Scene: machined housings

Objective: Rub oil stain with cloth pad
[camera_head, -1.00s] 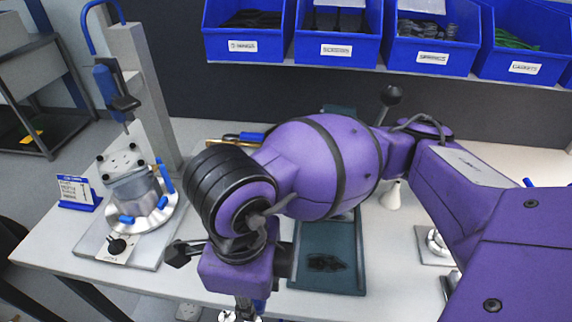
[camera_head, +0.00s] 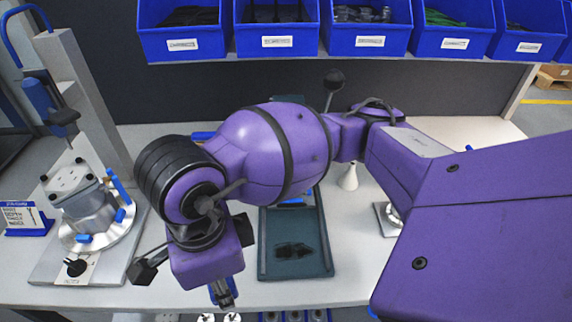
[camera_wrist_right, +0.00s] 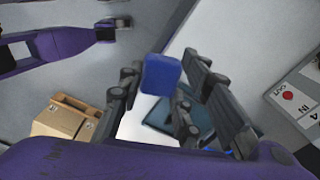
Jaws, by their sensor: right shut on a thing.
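My right gripper (camera_wrist_right: 166,88) is shut on a blue cloth pad (camera_wrist_right: 161,75), which sits between its dark fingers in the right wrist view. In the head view my right arm comes in from the right, and this gripper (camera_head: 222,291) hangs past the table's front edge, left of the tray, mostly hidden by my wrist. A dark irregular patch (camera_head: 293,250), which looks like the oil stain, lies on the dark teal tray (camera_head: 318,262). The pad is apart from this patch. My left gripper is not seen.
A metal fixture (camera_head: 85,212) with blue clamps and a tall post stands on the table's left, beside a small sign (camera_head: 25,217). Blue bins (camera_head: 275,40) line the back. The front right of the table is partly hidden by my arm.

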